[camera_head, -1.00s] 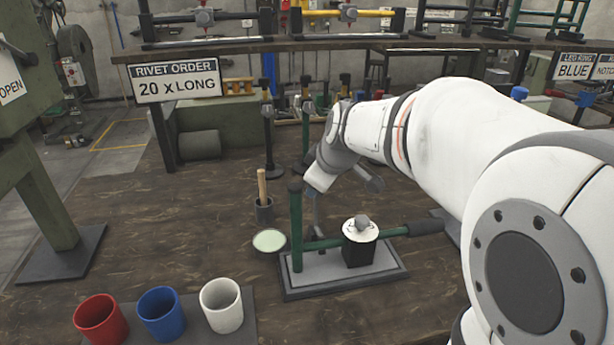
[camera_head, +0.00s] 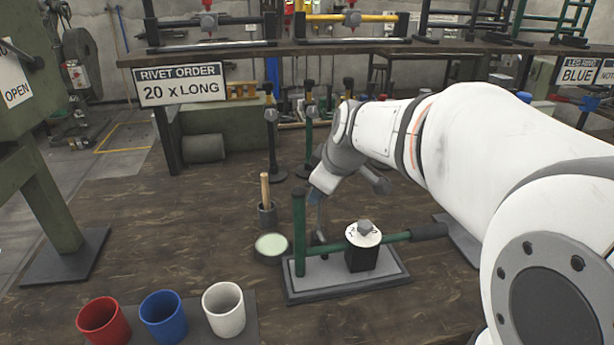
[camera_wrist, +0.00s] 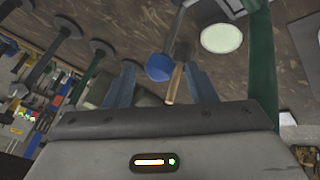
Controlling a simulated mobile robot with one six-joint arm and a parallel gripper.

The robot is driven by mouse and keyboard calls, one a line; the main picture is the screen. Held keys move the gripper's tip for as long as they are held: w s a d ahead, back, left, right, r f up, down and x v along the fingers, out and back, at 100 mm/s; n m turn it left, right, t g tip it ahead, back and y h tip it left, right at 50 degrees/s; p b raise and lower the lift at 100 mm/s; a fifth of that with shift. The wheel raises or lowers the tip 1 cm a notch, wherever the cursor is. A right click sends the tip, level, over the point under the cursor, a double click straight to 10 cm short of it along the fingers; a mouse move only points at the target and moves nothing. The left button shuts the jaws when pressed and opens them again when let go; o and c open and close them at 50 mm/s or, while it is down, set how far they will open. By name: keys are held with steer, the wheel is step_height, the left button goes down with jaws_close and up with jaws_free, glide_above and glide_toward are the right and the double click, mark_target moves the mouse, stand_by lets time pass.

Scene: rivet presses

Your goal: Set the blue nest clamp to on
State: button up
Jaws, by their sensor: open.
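In the wrist view a round blue knob (camera_wrist: 160,67) on a grey stem shows between the tips of my gripper (camera_wrist: 159,72). I take it for the blue nest clamp's handle; whether it is on or off I cannot tell. My gripper's two fingers are apart, one on each side of the knob, with nothing visibly gripped. Whether they touch it is unclear. In the head view my gripper reaches down behind a green post (camera_head: 299,232) on a grey base plate (camera_head: 350,285). The blue knob is hidden there.
A cup with a wooden handle (camera_head: 265,190) and a pale round dish (camera_head: 271,245) are left. Red, blue and white cups (camera_head: 223,307) stand front left.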

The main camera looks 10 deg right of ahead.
steer(key=v, duration=0.6)
steer(key=shift+s, duration=0.1)
steer(key=shift+w+r+p, duration=0.25)
steer(key=shift+p, duration=0.35)
steer(key=shift+c, duration=1.3)
steer(key=w+r+m+g+p, duration=0.1)
steer(key=w+m+p, duration=0.1)
steer(key=w+r+m+p, duration=0.1)
steer(key=w+m+p, duration=0.1)
steer(key=w+a+r+m+g+p, duration=0.1)
steer(key=w+m+p, duration=0.1)
steer(key=w, duration=0.1)
steer(key=shift+a+r+g, duration=0.1)
steer(key=shift+r+g, duration=0.2)
steer(key=c, duration=0.8)
steer(key=shift+w+a+m+p, duration=0.1)
steer(key=shift+w+m+p, duration=0.2)
steer(key=shift+m, duration=0.1)
jaws_close()
step_height(320, 180, down, 10)
steer(key=shift+s+r+m, duration=0.2)
steer(key=shift+s+m, duration=0.1)
